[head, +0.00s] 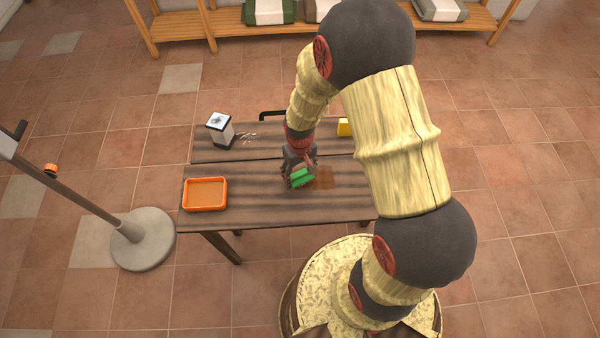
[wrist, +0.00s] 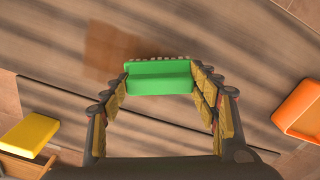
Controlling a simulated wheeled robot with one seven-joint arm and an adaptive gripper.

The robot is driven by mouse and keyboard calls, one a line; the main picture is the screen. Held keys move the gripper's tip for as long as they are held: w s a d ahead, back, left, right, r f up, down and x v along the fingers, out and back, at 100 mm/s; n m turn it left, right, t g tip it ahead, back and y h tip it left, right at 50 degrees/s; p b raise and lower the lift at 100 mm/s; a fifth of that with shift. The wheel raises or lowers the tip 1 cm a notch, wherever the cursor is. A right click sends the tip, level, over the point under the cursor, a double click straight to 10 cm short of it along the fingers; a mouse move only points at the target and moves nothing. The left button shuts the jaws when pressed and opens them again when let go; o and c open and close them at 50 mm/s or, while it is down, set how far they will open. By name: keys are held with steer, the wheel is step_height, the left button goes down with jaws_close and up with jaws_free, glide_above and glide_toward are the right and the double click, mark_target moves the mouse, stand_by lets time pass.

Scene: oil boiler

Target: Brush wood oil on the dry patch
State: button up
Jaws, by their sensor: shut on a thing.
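My gripper (head: 300,168) is shut on a green brush (head: 302,178), low over the middle of the dark wooden table (head: 250,205). In the wrist view the green brush (wrist: 159,82) sits crosswise between the fingertips (wrist: 160,76), with pale bristle ends along its far edge. A reddish-brown patch (head: 324,180) lies on the boards just right of the brush. In the wrist view this patch (wrist: 110,50) is left of and beyond the brush, close to it. I cannot tell whether the bristles touch the wood. An orange tray (head: 205,180) lies at the table's left end.
A white box with dark sides (head: 219,128) stands at the back left, beside small pale scraps (head: 247,138). A yellow block (head: 344,127) is at the back, partly behind my arm. A stand with a round grey base (head: 142,250) is left of the table. Shelves (head: 185,30) stand behind.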

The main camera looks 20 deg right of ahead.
steer(key=shift+s+f+b, duration=0.1)
steer(key=shift+f+b, duration=0.3)
steer(key=shift+f, duration=0.4)
stand_by(1.0)
steer(key=shift+s+d, duration=0.2)
steer(key=shift+d, duration=0.4)
steer(key=shift+w+a+r, duration=0.1)
steer(key=shift+w+a, duration=0.15)
steer(key=shift+a, duration=0.35)
steer(key=shift+w+a+r, duration=0.1)
steer(key=shift+w+a, duration=0.1)
steer(key=shift+a, duration=0.35)
steer(key=shift+s+d+f+p, duration=0.1)
steer(key=shift+s+d+p, duration=0.1)
steer(key=shift+d, duration=0.4)
steer(key=shift+s+d+p, duration=0.1)
steer(key=shift+s+d, duration=0.1)
steer(key=shift+d, duration=0.35)
steer(key=shift+w+a, duration=0.2)
steer(key=shift+a, duration=0.4)
steer(key=shift+w+a, duration=0.2)
steer(key=shift+a, duration=0.35)
steer(key=shift+s+d, duration=0.2)
steer(key=shift+d, duration=0.4)
steer(key=shift+s+d, duration=0.2)
steer(key=shift+d, duration=0.35)
steer(key=shift+w+a, duration=0.2)
steer(key=shift+a, duration=0.4)
